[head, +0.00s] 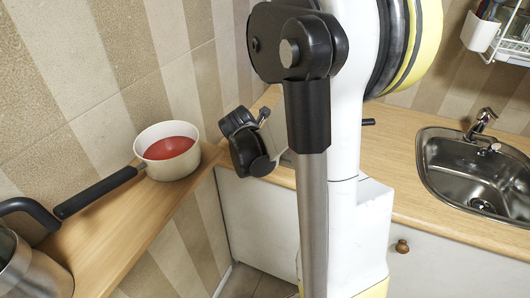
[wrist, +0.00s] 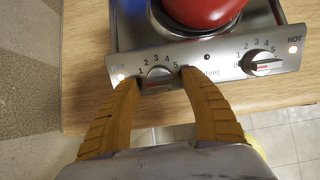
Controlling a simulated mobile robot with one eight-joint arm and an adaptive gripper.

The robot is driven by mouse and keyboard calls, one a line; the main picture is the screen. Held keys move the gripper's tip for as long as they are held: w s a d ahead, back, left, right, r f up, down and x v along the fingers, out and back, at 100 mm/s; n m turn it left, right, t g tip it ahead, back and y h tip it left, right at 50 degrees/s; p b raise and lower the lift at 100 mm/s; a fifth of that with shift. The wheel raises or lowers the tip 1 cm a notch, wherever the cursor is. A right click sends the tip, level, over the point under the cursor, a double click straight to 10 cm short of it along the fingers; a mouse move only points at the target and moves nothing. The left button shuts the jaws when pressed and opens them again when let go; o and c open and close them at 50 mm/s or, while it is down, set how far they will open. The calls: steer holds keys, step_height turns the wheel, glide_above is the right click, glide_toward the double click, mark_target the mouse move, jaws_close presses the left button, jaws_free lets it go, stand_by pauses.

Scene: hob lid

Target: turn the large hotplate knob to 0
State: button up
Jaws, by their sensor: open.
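In the wrist view, the hob's steel front panel (wrist: 215,64) carries two knobs with scales marked 1 to 5. The left knob (wrist: 160,75) lies between the fingertips of my gripper (wrist: 160,79), which is open with one finger on each side. I cannot tell whether the fingers touch it, and its pointer is not readable. The right knob (wrist: 264,63) is free of the gripper, its grip bar lying roughly sideways. Which knob serves the large hotplate is not clear, as the labels are partly covered or blurred. In the head view the hob is hidden behind my arm.
A red pot (wrist: 200,10) stands on a hotplate behind the panel. Lamps glow at the panel's left end (wrist: 121,76) and at the right end by "HOT" (wrist: 293,49). A white saucepan (head: 168,150) stands on the left shelf. A sink (head: 475,170) is at right.

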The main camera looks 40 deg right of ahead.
steer(key=v, duration=1.1)
steer(key=shift+a+r, duration=0.3)
steer(key=shift+s, duration=0.15)
